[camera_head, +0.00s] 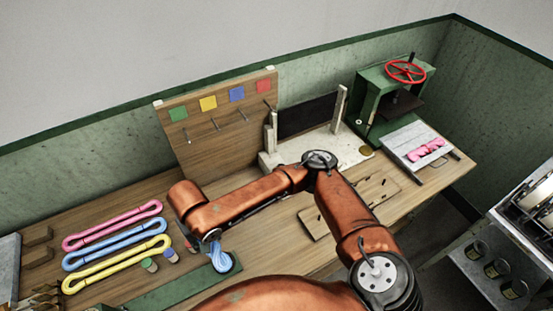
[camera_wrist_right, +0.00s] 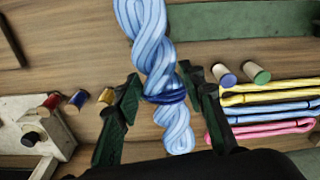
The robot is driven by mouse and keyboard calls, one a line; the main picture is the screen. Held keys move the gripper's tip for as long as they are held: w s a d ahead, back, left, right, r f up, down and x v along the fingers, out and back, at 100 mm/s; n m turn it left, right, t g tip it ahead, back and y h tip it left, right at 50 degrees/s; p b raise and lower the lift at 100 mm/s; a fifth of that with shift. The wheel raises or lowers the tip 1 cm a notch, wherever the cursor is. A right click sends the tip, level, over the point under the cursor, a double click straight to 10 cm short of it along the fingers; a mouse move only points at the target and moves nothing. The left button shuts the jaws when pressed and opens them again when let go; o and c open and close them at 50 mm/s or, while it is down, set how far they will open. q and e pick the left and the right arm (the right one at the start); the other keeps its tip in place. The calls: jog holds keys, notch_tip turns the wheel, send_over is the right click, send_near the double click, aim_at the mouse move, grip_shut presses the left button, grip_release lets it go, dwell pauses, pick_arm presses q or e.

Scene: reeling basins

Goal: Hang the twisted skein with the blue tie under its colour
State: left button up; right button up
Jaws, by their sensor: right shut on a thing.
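A light blue twisted skein (camera_head: 221,259) with a dark blue tie shows below my right wrist in the head view. In the right wrist view the skein (camera_wrist_right: 158,50) lies between the dark green fingers of my right gripper (camera_wrist_right: 162,98), which is shut on it near the tie (camera_wrist_right: 165,97). A wooden board (camera_head: 225,148) stands at the back of the bench. My left gripper is not in view.
Pink (camera_head: 112,225), blue (camera_head: 115,243) and yellow (camera_head: 116,263) loops lie at the left of the bench, near small spools (camera_head: 149,265). A green strip (camera_head: 160,292) lies at the front. A press with a red wheel (camera_head: 405,71) stands back right.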

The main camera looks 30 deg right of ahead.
jog(key=w+a+r+n+t+y+p, duration=0.1)
jog(key=w+a+r+n+p, duration=0.1)
jog(key=a, duration=0.3)
jog(key=w+a+r+n+t+y+p, duration=0.1)
jog(key=w+a+r+n+t, duration=0.15)
jog(key=a, duration=0.25)
jog(key=w+d+r+n+t+y+p, duration=0.3)
jog(key=w+r+y+p, duration=0.15)
jog(key=w+r, duration=0.3)
jog(key=w+d+f+m+t+y+p, duration=0.1)
jog(key=w+d+t, duration=0.15)
jog(key=d, duration=0.55)
jog(key=w+d+f+m+t+p, duration=0.1)
jog(key=w+d+m+t, duration=0.15)
jog(key=d, duration=0.65)
jog(key=s+d+f+m+t+h+p, duration=0.1)
jog(key=s+d+f+m+t+h, duration=0.15)
jog(key=d, duration=0.65)
jog(key=s+d+f+m+t+h+p, duration=0.1)
jog(key=s+d+t+h, duration=0.15)
jog(key=d, duration=0.65)
jog(key=w+f+b, duration=0.2)
jog(key=w+b, duration=0.2)
jog(key=w, duration=0.9)
jog(key=shift+y+b, duration=0.35)
jog(key=shift+b, duration=0.05)
jog(key=shift+d, duration=0.1)
